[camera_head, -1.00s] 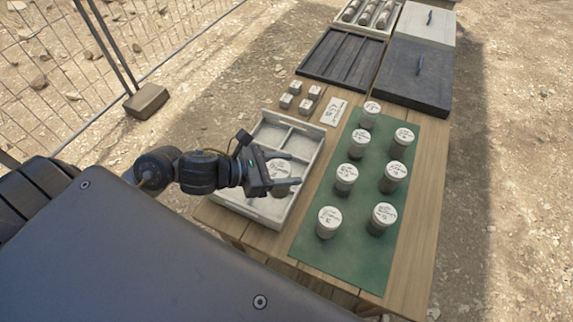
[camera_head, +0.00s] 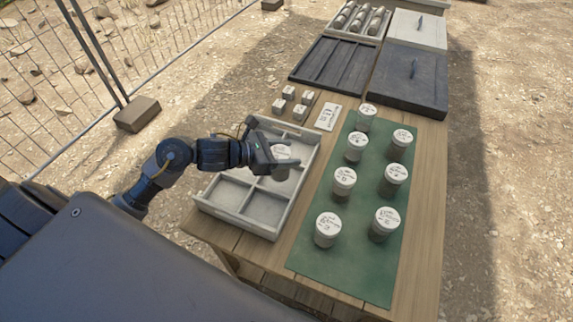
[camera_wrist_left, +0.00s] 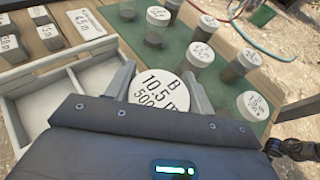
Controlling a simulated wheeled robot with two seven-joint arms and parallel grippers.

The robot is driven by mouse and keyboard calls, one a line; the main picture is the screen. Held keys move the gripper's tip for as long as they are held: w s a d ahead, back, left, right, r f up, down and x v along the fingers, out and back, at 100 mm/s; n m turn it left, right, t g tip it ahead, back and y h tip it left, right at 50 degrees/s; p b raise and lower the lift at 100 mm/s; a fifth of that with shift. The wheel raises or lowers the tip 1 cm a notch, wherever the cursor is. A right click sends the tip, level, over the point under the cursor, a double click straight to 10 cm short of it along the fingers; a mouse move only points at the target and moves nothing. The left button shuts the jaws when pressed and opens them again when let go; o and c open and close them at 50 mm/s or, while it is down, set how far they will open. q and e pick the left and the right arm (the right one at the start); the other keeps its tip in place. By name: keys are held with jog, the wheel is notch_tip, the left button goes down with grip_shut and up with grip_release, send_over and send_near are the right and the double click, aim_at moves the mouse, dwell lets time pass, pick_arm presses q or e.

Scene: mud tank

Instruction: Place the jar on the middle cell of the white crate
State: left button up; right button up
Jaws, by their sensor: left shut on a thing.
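The jar with a white lettered lid (camera_head: 281,151) is between the fingers of my left gripper (camera_head: 291,155), which is shut on it. The lid also shows in the left wrist view (camera_wrist_left: 158,92), with one finger on each side. The white crate (camera_head: 235,222) stands at the table's left side, its cells split by low dividers. The jar appears over the right-hand column, around the middle cell. The gripper and jar hide part of that cell, and I cannot tell whether the jar touches its floor. The front cells look empty. A dark piece, perhaps my right gripper (camera_wrist_left: 290,149), shows at the wrist view's edge.
Several similar jars stand on the green mat (camera_head: 318,266) right of the crate. Small labelled blocks (camera_head: 289,93) and a white card (camera_head: 328,117) lie behind it. A dark tray (camera_head: 333,65) and a dark lidded box (camera_head: 402,84) are farther back.

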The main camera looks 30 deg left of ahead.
pick_arm(q)
jog(key=shift+w+a+f, duration=0.15)
jog(key=shift+w+f, duration=0.25)
jog(key=shift+f, duration=0.1)
jog(key=shift+w+f, duration=0.15)
jog(key=shift+w, duration=0.05)
jog(key=f, duration=0.1)
jog(key=f+b, duration=0.2)
jog(key=shift+w+a+f, duration=0.15)
jog(key=shift+w, duration=0.15)
jog(key=shift+f, duration=0.25)
pick_arm(e)
jog(key=shift+w+d+f, duration=0.3)
jog(key=shift+d+f, duration=0.2)
jog(key=shift+w+d+f, duration=0.3)
jog(key=shift+d+f, duration=0.2)
jog(key=shift+d, duration=0.1)
jog(key=shift+f, duration=0.1)
